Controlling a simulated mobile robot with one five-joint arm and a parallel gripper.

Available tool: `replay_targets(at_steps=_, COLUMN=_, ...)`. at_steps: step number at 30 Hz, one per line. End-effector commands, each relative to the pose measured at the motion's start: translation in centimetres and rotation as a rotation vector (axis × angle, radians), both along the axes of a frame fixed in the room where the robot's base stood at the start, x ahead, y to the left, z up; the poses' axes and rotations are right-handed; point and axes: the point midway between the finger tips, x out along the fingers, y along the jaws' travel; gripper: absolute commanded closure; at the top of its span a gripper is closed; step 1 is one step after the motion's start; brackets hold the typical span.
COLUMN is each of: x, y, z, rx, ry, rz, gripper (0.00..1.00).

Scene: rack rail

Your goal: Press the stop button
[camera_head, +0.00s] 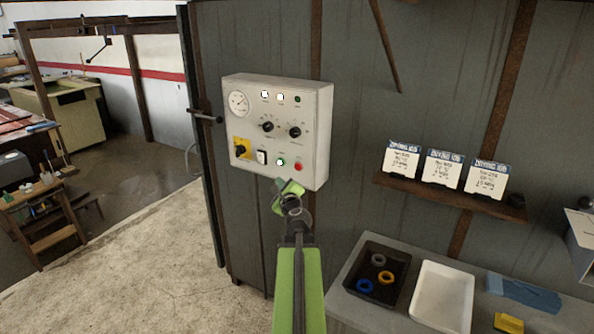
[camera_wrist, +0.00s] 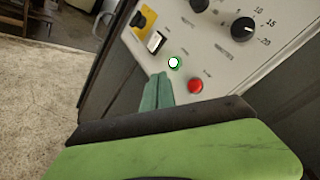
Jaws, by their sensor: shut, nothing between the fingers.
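The white control panel (camera_head: 245,115) is mounted on the grey wall. Its red button (camera_head: 299,166) is at the lower right of the face. A lit white-green button (camera_head: 280,161) is just left of it. Labels are too small to read. My gripper (camera_head: 281,184) is shut and empty, just below the panel's lower edge in the head view. In the wrist view the closed fingertips (camera_wrist: 157,76) point up at the panel, below and left of the lit button (camera_wrist: 174,63). The red button (camera_wrist: 195,86) is to their right. I cannot tell whether the fingertips touch the panel.
The panel also has a yellow switch (camera_head: 241,147), a white rocker switch (camera_head: 262,157), black knobs (camera_head: 267,126) and a gauge (camera_head: 239,102). A shelf (camera_head: 450,195) with cards is to the right. Below it, a bench holds a black tray (camera_head: 347,284) and a white tray (camera_head: 441,325).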

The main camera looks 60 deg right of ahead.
Motion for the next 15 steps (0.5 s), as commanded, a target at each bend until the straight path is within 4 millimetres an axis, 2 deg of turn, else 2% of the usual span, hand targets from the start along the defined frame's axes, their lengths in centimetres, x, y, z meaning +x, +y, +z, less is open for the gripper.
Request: replay_targets(at_steps=15, x=-0.14, y=-0.74, z=0.04, rx=0.003, ry=-0.005, rz=-0.006, gripper=1.00)
